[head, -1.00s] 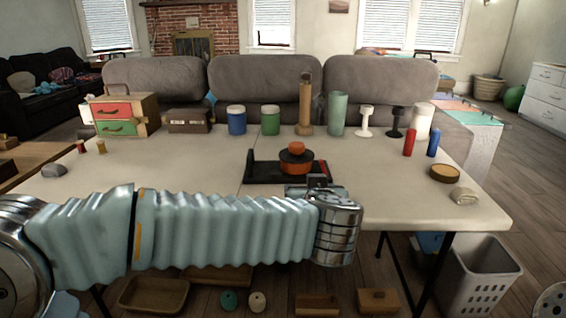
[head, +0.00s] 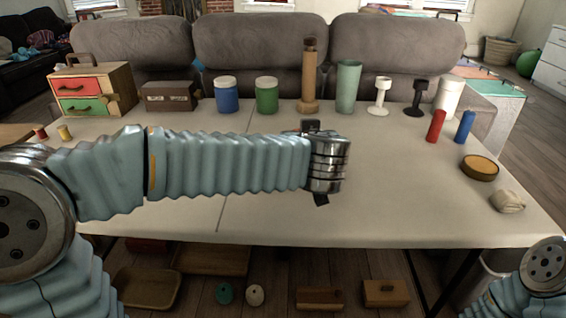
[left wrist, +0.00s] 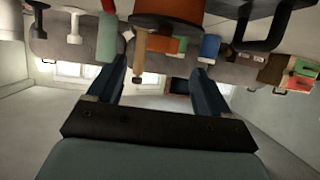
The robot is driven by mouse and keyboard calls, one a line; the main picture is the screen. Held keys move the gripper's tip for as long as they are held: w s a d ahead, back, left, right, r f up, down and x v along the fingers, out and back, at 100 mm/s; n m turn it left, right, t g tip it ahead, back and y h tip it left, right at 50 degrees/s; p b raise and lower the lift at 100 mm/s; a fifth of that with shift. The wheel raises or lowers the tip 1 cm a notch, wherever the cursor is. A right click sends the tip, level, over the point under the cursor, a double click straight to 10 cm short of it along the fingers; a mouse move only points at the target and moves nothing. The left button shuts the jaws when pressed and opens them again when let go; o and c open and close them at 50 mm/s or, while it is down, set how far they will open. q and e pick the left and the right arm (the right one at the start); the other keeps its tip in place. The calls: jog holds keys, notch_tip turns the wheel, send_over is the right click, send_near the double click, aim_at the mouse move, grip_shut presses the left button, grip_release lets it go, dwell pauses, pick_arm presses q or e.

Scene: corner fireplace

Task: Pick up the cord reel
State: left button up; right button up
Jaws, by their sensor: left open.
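The cord reel (left wrist: 168,8) looks like an orange drum with a dark disc and a smaller orange knob. It shows at the top of the left wrist view, where the scene appears upside down. In the head view it is hidden behind my left arm. My left gripper (left wrist: 158,82) is open, with one dark finger on each side and nothing between them. The reel lies beyond the fingertips, roughly in line with the gap and apart from them. In the head view my left wrist hides the fingers. My right gripper is out of view.
A black bent bar (left wrist: 272,25) is beside the reel. A blue jar (head: 227,95), green jar (head: 266,95), wooden bottle (head: 309,80) and green cup (head: 347,85) line the table's back. Red (head: 436,126) and blue (head: 465,127) cylinders stand right. The table's front right (head: 420,215) is clear.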

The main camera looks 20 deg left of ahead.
pick_arm(q)
jog(key=x, duration=0.3)
jog(key=shift+w+a+f, duration=0.1)
jog(key=x, duration=0.5)
jog(key=shift+a+f+b, duration=0.15)
jog(key=shift+f+b, duration=0.05)
jog(key=shift+b, duration=0.2)
jog(key=shift+r, duration=0.1)
grip_shut()
